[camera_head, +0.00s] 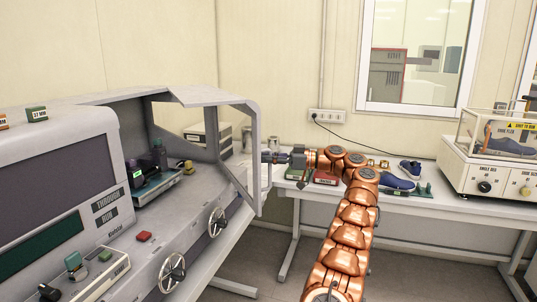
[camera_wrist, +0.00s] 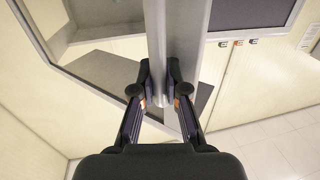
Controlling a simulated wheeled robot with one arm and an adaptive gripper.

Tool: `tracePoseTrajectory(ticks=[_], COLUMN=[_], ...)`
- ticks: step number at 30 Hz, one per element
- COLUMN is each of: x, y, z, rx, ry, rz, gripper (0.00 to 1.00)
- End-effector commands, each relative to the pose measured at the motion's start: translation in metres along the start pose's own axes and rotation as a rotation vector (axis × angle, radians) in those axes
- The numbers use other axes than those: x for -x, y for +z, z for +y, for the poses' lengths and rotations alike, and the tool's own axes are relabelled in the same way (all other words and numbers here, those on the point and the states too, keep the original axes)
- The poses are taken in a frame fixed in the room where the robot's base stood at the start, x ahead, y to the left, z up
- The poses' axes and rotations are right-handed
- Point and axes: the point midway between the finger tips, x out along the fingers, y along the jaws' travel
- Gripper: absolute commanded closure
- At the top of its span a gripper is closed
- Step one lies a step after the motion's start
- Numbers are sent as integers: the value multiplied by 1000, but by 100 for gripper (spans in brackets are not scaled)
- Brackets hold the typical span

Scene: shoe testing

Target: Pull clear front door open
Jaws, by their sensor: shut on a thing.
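The clear front door (camera_head: 258,180) has a grey frame and belongs to the large grey testing machine (camera_head: 145,245) at left. In the head view its frame stands at the right end of the machine's opening, and it appears angled outward, though its exact angle is hard to tell. My gripper (camera_head: 268,157) is at the frame's outer upright edge. In the wrist view my gripper (camera_wrist: 161,75) has its two dark fingers closed on either side of a grey upright bar (camera_wrist: 160,35) of the door. The fingertip contact is partly hidden.
A dark shoe fixture (camera_head: 155,178) sits inside the opening. Handwheels (camera_head: 172,272) protrude from the machine's front. A white bench (camera_head: 420,207) behind my arm carries blue shoes (camera_head: 397,181), a red box (camera_head: 325,178) and a clear-covered tester (camera_head: 497,160). Floor shows between machine and bench.

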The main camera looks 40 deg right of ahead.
Motion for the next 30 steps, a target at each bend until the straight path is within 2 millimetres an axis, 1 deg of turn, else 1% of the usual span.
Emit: tracePoseTrajectory(ticks=[1, 10, 24, 25, 30], x=[2, 1, 1, 1, 0], y=[-1, 1, 2, 2, 1], z=[1, 4, 4, 4, 4], rx=[-2, -3, -3, -3, -2], ry=[-3, -12, -13, -14, -14], rz=[-2, 0, 0, 0, 0], gripper=[100, 100, 100, 85, 68])
